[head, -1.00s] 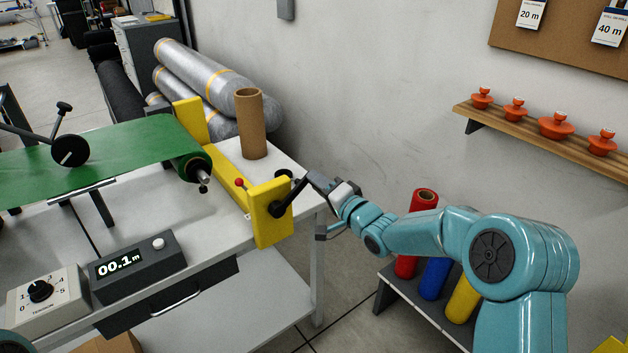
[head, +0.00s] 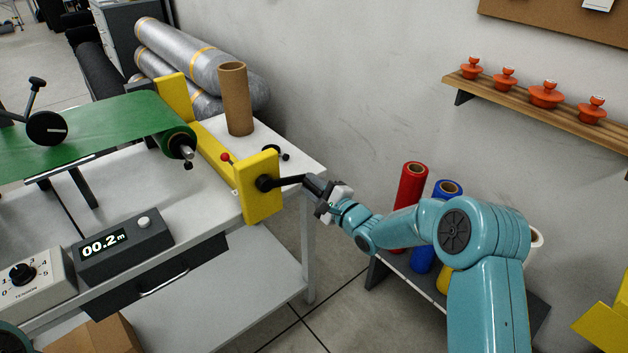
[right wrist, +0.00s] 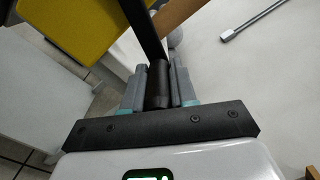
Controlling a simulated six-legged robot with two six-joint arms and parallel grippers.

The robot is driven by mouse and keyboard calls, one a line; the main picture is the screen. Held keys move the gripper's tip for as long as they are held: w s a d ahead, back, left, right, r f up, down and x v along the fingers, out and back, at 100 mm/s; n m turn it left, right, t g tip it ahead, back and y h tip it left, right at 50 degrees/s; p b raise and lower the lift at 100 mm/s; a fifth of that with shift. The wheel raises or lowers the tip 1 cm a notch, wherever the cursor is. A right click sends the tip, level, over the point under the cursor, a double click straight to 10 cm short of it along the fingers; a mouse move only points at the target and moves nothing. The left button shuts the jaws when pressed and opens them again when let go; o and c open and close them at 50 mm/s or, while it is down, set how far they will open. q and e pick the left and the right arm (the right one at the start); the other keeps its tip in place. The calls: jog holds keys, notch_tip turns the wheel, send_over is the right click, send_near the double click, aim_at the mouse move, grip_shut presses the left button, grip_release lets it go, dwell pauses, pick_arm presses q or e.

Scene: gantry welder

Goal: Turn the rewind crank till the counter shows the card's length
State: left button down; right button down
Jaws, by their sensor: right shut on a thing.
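The rewind crank (head: 290,181) is a black arm on the yellow rewind stand (head: 260,200) at the table's right end. My right gripper (head: 316,190) is shut on the crank's dark handle, which also shows between the fingers in the right wrist view (right wrist: 158,85). The crank arm points right from its hub. The counter (head: 124,247) is a dark box on the table with a white button, and its display reads 00.2 m. Part of a card (head: 598,4) shows at the top right, but its text is cut off. My left gripper is not in view.
A green sheet (head: 90,135) runs to a roller left of the stand. A cardboard tube (head: 236,100) stands behind it. The tension dial box (head: 28,278) is at the lower left. Coloured rolls (head: 410,200) stand on a low rack below my right arm. Orange knobs (head: 546,94) sit on a wall shelf.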

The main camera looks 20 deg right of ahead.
jog(key=shift+s+a+f+m+b, duration=0.1)
jog(key=shift+a+f+m+b, duration=0.2)
jog(key=shift+f+m, duration=0.35)
jog(key=shift+s+a+f+b, duration=0.1)
jog(key=shift+a+f+b, duration=0.2)
jog(key=shift+f, duration=0.3)
jog(key=shift+n, duration=0.25)
jog(key=c, duration=0.9)
grip_release()
jog(key=shift+r, duration=0.1)
jog(key=v, duration=1.6)
jog(key=shift+s, duration=0.2)
